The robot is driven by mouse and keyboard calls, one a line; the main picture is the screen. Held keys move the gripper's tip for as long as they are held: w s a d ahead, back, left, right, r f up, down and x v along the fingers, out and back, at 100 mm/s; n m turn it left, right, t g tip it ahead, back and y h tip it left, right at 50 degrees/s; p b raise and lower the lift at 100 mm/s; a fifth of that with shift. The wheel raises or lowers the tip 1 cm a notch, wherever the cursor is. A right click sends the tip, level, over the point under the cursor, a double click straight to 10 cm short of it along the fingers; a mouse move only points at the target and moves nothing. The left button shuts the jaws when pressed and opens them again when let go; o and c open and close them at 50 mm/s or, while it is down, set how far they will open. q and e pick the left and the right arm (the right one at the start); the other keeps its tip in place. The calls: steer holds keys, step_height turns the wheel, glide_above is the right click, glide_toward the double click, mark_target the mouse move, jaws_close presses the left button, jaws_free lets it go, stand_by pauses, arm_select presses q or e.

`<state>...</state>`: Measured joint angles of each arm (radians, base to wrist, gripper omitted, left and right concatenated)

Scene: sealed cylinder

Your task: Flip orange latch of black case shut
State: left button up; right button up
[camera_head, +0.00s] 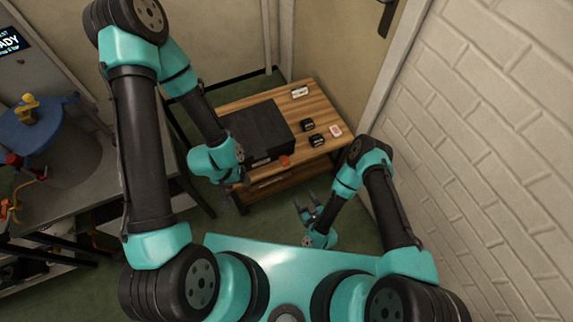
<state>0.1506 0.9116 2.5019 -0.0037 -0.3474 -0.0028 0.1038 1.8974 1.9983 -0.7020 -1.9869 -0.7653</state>
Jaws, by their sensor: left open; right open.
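The black case (257,126) sits with its lid down on the wooden table. A small orange latch (284,160) shows at its front edge, toward the right; its exact position is too small to tell. My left gripper (238,196) is open, in front of the case's left front corner and left of the latch. My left forearm hides part of the case's left side. My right gripper (307,205) is open and empty, below and right of the latch, apart from the case and table.
The wooden table (309,101) also holds a white item (299,92), two small black items (319,140) and a pink-and-white item (335,130) right of the case. A white brick wall (490,130) stands at the right. A grey bench (80,190) is at the left.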

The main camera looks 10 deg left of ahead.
mark_target(287, 165)
steer(key=shift+w, duration=0.1)
steer(key=x, duration=1.7)
steer(key=shift+w, duration=0.1)
steer(key=c, duration=0.9)
steer(key=shift+r, duration=0.1)
steer(key=shift+c, duration=0.2)
